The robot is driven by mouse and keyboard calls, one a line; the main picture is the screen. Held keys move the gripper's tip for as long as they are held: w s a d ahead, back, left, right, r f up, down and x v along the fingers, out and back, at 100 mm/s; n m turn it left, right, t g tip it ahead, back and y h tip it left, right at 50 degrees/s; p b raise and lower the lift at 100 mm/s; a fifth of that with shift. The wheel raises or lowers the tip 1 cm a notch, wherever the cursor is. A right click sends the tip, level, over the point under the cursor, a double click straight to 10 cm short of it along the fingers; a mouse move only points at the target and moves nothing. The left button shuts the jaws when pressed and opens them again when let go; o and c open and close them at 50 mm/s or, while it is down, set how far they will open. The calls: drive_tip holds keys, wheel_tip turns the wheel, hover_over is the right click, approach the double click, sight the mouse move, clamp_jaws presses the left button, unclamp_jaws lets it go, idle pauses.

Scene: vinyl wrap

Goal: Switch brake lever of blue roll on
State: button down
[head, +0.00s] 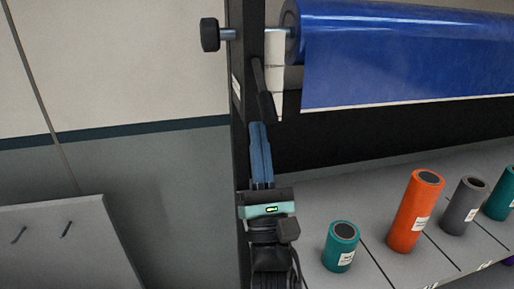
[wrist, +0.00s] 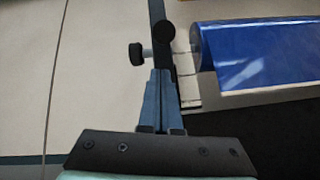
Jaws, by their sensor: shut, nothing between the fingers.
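The blue roll (head: 400,50) hangs on its shaft at the upper right of the head view; it also shows in the wrist view (wrist: 265,55). A black lever (head: 262,92), which looks like its brake lever, hangs down beside the roll's left end, near the dark upright post. In the wrist view a dark rounded end (wrist: 164,32), probably the lever's, lies just beyond the fingertips. My gripper (head: 258,124) is shut and empty, its blue-grey fingers pointing up with tips close below the lever. It also shows in the wrist view (wrist: 158,72). I cannot tell whether they touch.
A black knob (head: 209,34) sticks out left of the post (head: 238,120). On the grey shelf at lower right stand a teal roll (head: 341,247), an orange roll (head: 414,212) and a grey roll (head: 463,206). A grey panel (head: 65,245) is at lower left. Space left of the post looks clear.

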sight(263, 91)
drive_tip(key=shift+s+d+r+p, duration=0.25)
drive_tip(key=shift+s+r, duration=0.1)
drive_tip(key=shift+r, duration=0.1)
drive_tip(key=shift+s+d+r+p, duration=0.1)
drive_tip(key=shift+s+r+p, duration=0.15)
drive_tip(key=shift+r, duration=0.2)
drive_tip(key=shift+s+r+p, duration=0.1)
drive_tip(key=shift+r+p, duration=0.05)
drive_tip(key=shift+p, duration=0.25)
drive_tip(key=shift+s+d+r+p, duration=0.1)
drive_tip(key=shift+s+r+p, duration=0.1)
drive_tip(key=shift+p, duration=0.3)
